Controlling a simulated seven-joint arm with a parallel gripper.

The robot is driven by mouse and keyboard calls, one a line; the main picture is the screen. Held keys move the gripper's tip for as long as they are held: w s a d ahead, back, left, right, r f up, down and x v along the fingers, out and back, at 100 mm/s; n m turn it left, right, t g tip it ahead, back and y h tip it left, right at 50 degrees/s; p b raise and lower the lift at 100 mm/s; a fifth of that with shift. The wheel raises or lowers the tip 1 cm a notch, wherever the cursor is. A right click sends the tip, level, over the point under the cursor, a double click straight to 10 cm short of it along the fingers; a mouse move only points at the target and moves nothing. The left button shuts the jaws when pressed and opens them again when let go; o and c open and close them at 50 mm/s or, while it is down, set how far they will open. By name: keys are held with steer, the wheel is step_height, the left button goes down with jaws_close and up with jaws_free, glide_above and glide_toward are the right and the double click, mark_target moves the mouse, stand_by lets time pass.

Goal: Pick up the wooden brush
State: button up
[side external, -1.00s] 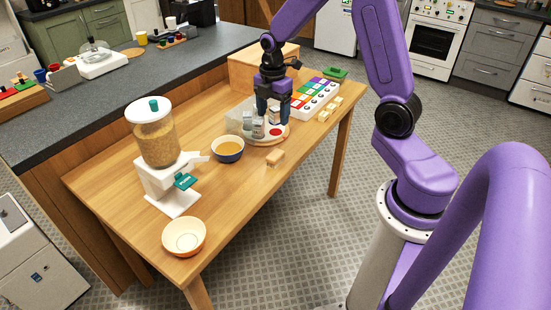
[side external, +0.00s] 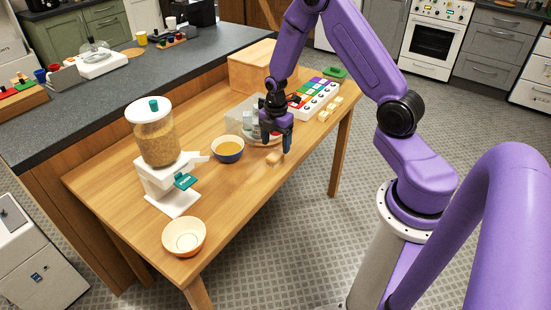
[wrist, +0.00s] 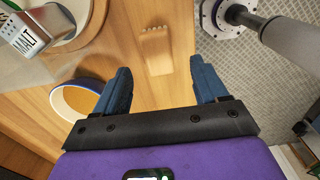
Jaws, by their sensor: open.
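The wooden brush (side external: 275,159) is a small light-wood block lying on the wooden table near its front edge. In the wrist view the brush (wrist: 155,50) lies between and slightly beyond my fingertips, with a row of small notches or tufts at its top end. My gripper (side external: 276,145) is open, pointing down just above the brush and partly covering it in the side view. In the wrist view my gripper (wrist: 160,68) has its two blue fingers wide apart with nothing between them but the brush and table below.
A bowl with amber contents (side external: 228,150) stands left of my gripper. A grain dispenser (side external: 157,138) and an orange bowl (side external: 184,237) stand farther left. A colour-marked white rack (side external: 320,97) is at right.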

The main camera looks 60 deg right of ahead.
mark_target(275, 154)
steer(key=shift+w+f, duration=0.15)
steer(key=shift+f, duration=2.8)
steer(key=c, duration=1.1)
